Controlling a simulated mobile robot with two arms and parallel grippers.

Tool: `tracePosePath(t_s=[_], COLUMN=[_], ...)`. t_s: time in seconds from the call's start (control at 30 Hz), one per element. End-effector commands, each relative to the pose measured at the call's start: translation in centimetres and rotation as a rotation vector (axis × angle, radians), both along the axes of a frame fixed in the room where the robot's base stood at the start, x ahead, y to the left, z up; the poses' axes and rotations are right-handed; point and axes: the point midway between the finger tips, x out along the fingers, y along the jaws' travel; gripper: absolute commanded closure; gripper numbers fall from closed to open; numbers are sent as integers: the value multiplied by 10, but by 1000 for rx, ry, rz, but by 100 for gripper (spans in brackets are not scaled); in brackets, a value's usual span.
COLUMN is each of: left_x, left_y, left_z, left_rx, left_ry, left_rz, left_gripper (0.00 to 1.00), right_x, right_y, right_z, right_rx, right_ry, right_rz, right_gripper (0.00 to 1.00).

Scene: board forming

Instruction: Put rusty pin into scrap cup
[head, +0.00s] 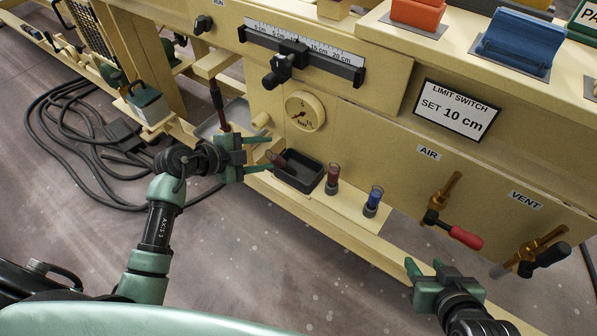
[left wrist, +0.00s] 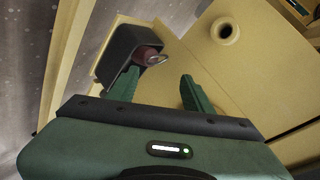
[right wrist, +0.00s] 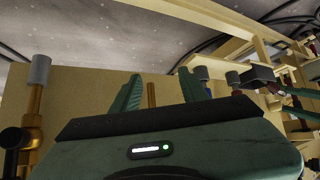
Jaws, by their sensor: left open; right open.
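The rusty pin (head: 277,159) is a reddish-brown cylinder at the left end of a black open box (head: 310,184). In the left wrist view the pin (left wrist: 146,55) has a metal ring and lies at the box's edge; I cannot tell how deep it sits. The black box (left wrist: 112,42) may be the scrap cup; no label shows. My left gripper (head: 271,153) is open and empty, its fingertips close to the pin. In the left wrist view one finger is beside the box. My right gripper (head: 423,263) is open and empty near the lower rail, below the AIR valve.
A red piece (head: 333,172) and a blue piece (head: 375,196) stand upright in grey bases on the ledge right of the box. The red-handled AIR valve (head: 455,232) and black-handled VENT valve (head: 540,254) stick out at right.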

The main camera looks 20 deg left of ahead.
Motion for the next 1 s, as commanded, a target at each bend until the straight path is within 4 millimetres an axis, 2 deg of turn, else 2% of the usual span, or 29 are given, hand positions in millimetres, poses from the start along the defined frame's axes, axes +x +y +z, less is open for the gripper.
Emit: tracePosePath(t_s=[0.3, 0.5, 0.7, 1.0], left_x=[-24, -41, -52, -53], left_y=[18, 30, 37, 38], left_z=[19, 31, 38, 38], left_rx=[3, 3, 1, 0], left_ry=[0, 1, 0, -1], left_rz=[2, 1, 0, 0], left_gripper=[50, 50, 50, 50], right_x=[-53, -86, -99, -100], right_y=[-18, -28, -31, -32], right_z=[-25, -33, -34, -35], right_rx=[-58, -87, -99, -100], right_ry=[267, 414, 471, 476], right_rz=[-22, -33, -37, -37], right_gripper=[56, 56, 56, 56])
